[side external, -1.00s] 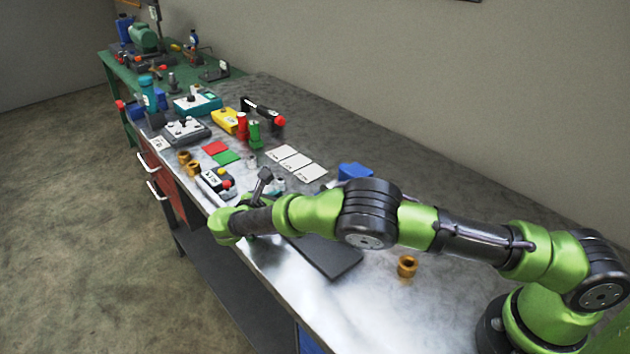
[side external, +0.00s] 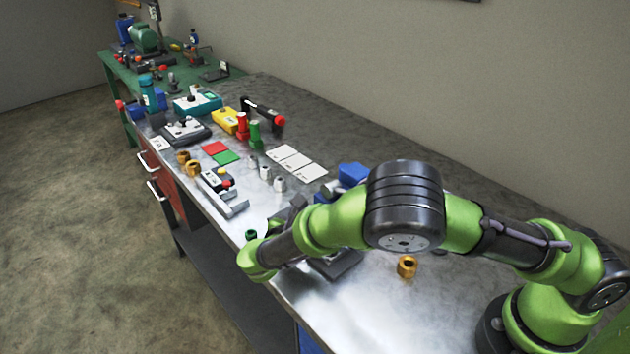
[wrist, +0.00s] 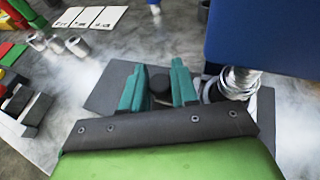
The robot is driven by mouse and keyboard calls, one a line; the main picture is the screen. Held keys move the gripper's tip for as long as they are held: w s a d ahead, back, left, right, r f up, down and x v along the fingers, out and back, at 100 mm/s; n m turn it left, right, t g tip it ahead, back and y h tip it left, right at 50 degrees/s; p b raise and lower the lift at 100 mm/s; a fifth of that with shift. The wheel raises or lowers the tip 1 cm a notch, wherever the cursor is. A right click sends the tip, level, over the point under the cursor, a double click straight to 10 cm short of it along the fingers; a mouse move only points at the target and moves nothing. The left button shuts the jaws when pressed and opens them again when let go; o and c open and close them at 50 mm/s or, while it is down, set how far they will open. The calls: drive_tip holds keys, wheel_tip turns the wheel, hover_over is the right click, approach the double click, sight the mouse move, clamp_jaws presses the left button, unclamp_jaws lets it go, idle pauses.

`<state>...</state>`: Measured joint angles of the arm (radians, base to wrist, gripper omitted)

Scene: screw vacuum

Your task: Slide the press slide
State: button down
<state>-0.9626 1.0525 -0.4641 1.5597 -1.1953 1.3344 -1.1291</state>
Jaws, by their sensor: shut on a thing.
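In the wrist view my gripper (wrist: 157,88) has its two teal fingers on either side of a dark round knob (wrist: 158,83), shut on it. The knob stands over a dark flat plate (wrist: 108,88). The plate also shows in the side view (side external: 345,265), partly covered by my arm. A large blue block (wrist: 265,35) and a shiny ringed metal shaft (wrist: 238,82) are just right of the fingers. I cannot tell which part is the press slide. In the side view the fingertips and knob are hidden behind my arm.
Grey cylinders (side external: 279,184), white cards (side external: 296,161) and a grey bracket (side external: 235,208) lie left of and beyond the gripper. A brass nut (side external: 406,266) lies in front. A small green ring (side external: 251,234) is near the bench edge. The front bench surface is mostly clear.

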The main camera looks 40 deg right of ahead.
drive_tip(key=c, duration=1.2)
unclamp_jaws()
drive_tip(key=shift+s, duration=0.35)
drive_tip(key=v, duration=1.7)
drive_tip(key=shift+w+r, duration=0.15)
drive_tip(key=w+d+r+m+y, duration=0.2)
drive_tip(key=w+d+r+m, duration=0.15)
drive_tip(key=d, duration=0.35)
drive_tip(key=w+d+r+m+g+y, duration=0.1)
drive_tip(key=w+d+r+m+y, duration=0.15)
drive_tip(key=d+r+m, duration=0.4)
drive_tip(key=w+d+r+m+y, duration=0.1)
drive_tip(key=w+d+m+y, duration=0.15)
drive_tip(key=d, duration=0.65)
drive_tip(key=s+r+m+t+y, duration=0.1)
drive_tip(key=s+m, duration=0.3)
drive_tip(key=s, duration=0.4)
drive_tip(key=s+r+m+t+y, duration=0.1)
drive_tip(key=s+r+m+y, duration=0.1)
drive_tip(key=s+m+y, duration=0.2)
drive_tip(key=s+r+m+y, duration=0.2)
drive_tip(key=s+m, duration=0.4)
drive_tip(key=s, duration=0.5)
drive_tip(key=shift+s+a+r+t+y, duration=0.15)
drive_tip(key=shift+s+t+y, duration=0.15)
drive_tip(key=shift+t, duration=0.1)
